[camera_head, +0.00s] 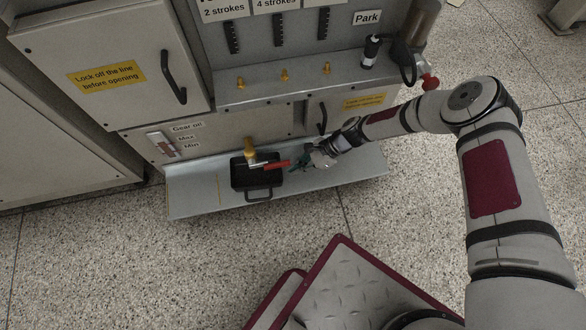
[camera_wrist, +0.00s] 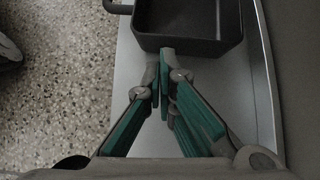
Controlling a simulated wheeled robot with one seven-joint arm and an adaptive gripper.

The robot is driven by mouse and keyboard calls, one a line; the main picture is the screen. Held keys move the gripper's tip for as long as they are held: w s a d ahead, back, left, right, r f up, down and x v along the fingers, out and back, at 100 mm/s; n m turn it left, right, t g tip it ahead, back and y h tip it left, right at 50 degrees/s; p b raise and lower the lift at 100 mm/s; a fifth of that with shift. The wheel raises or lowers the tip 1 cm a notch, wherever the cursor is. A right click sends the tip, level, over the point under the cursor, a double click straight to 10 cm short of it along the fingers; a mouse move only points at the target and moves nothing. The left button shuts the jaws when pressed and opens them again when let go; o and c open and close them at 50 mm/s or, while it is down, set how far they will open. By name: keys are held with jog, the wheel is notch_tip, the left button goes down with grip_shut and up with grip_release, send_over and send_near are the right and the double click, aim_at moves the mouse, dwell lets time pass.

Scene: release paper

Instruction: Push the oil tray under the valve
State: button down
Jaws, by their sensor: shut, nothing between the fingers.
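The black oil tray (camera_head: 240,181) sits on the grey metal shelf at the foot of the machine, with its loop handle toward the front. The brass valve (camera_head: 249,148) with a red lever (camera_head: 277,164) sticks out over the tray. My gripper (camera_head: 297,163) is shut and empty, just right of the tray. In the wrist view the closed green fingers (camera_wrist: 162,68) point at the near wall of the tray (camera_wrist: 188,44); the tips are at or very close to it, and I cannot tell if they touch. The valve does not show in the wrist view.
The grey shelf (camera_head: 340,178) has free room on both sides of the tray and a raised rim (camera_wrist: 266,70). A cabinet with a black handle (camera_head: 173,78) stands left above. A gauge marked Max and Min (camera_head: 160,144) is on the machine's front.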

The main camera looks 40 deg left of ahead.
jog(key=w+d, duration=0.2)
jog(key=w, duration=0.1)
jog(key=w+d, duration=0.2)
jog(key=w, duration=0.1)
jog(key=w+d, duration=0.3)
jog(key=shift+d, duration=0.1)
